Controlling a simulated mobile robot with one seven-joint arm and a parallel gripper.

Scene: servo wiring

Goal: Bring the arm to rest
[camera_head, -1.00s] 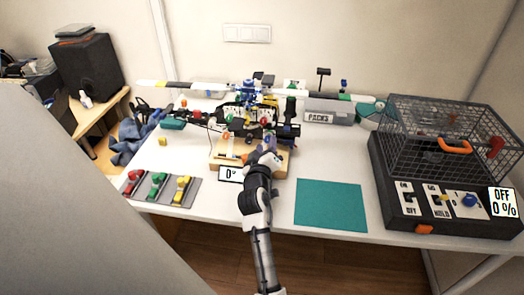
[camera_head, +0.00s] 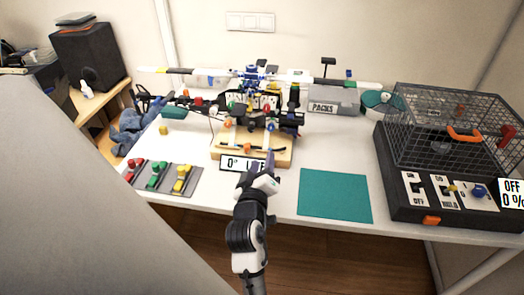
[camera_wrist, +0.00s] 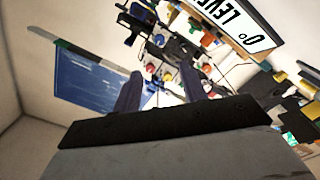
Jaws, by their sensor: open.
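My gripper (camera_head: 272,163) is at the front edge of the white table, just in front of the wooden stand and its "0° LEVEL" sign (camera_head: 243,164). In the wrist view my gripper (camera_wrist: 160,85) shows two dark fingers spread apart with nothing between them. The sign also shows upside down in the wrist view (camera_wrist: 235,30). My arm comes up from the bottom of the head view, and the gripper hides part of the sign's right end.
The helicopter model (camera_head: 252,80) stands on its wooden base (camera_head: 225,143) behind my gripper. A grey tray (camera_head: 163,177) with coloured connectors lies left, a teal mat (camera_head: 335,196) right. A wire cage (camera_head: 455,130) stands at the far right. A grey box marked PACKS (camera_head: 335,98) is behind.

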